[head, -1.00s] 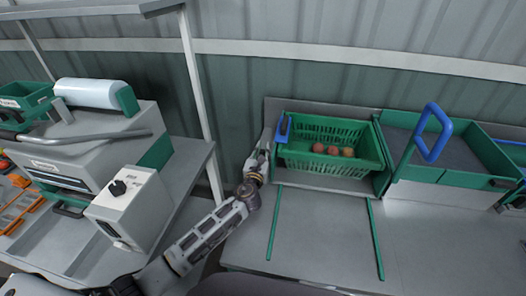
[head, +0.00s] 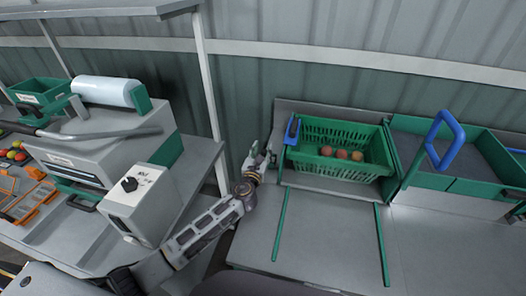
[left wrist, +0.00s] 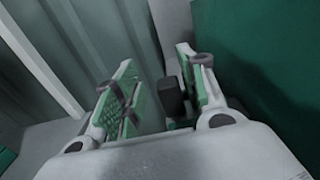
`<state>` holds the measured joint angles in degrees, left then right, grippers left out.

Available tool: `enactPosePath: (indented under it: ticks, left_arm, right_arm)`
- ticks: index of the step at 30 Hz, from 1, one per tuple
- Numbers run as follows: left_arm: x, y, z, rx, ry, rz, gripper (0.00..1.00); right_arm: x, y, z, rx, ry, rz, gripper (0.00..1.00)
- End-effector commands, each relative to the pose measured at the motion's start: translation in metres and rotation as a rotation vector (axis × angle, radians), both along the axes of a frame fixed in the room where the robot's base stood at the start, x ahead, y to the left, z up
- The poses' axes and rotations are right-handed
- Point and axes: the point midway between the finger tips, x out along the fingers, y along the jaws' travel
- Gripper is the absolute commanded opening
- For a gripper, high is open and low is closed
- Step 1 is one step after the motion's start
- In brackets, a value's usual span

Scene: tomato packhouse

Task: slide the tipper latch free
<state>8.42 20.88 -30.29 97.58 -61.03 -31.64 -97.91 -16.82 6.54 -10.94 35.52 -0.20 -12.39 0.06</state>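The tipper holds a green slatted crate (head: 335,135) with a few red-orange tomatoes in it. A blue lever (head: 292,131) stands at the crate's left corner. My left gripper (head: 262,157) is just left of the tipper, below and left of the blue lever. In the left wrist view its two green-padded fingers (left wrist: 157,72) are apart. A small dark block (left wrist: 171,97), possibly the latch knob, shows between them; I cannot tell whether either finger touches it. A dark green panel (left wrist: 265,65) is close on the right there.
Right of the crate is a green-walled tray (head: 472,186) with a blue loop handle (head: 445,140). Two green rails (head: 281,225) lie on the bare bench top in front. A grey wrapping machine (head: 110,145) and a white control box (head: 142,203) stand at left. A post (head: 208,80) rises behind my arm.

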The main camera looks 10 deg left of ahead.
Motion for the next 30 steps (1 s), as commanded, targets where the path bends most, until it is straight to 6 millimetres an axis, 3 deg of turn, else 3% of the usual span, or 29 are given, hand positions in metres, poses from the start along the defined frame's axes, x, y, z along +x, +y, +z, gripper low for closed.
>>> enactPosePath:
  ticks: [5,14,30]
  left_arm:
    - [0.000,-0.001,0.000,-0.001,-0.001,-0.002,0.41]
    - [-0.009,-0.001,0.000,-0.001,-0.001,-0.002,0.41]
    - [-0.060,-0.001,0.000,-0.001,0.001,-0.002,0.41]
  right_arm:
    - [0.003,-0.009,0.000,-0.010,-0.002,0.003,0.40]
    - [0.007,-0.005,0.001,-0.006,-0.007,0.002,0.40]
    - [0.007,-0.004,0.000,-0.004,-0.008,0.001,0.40]
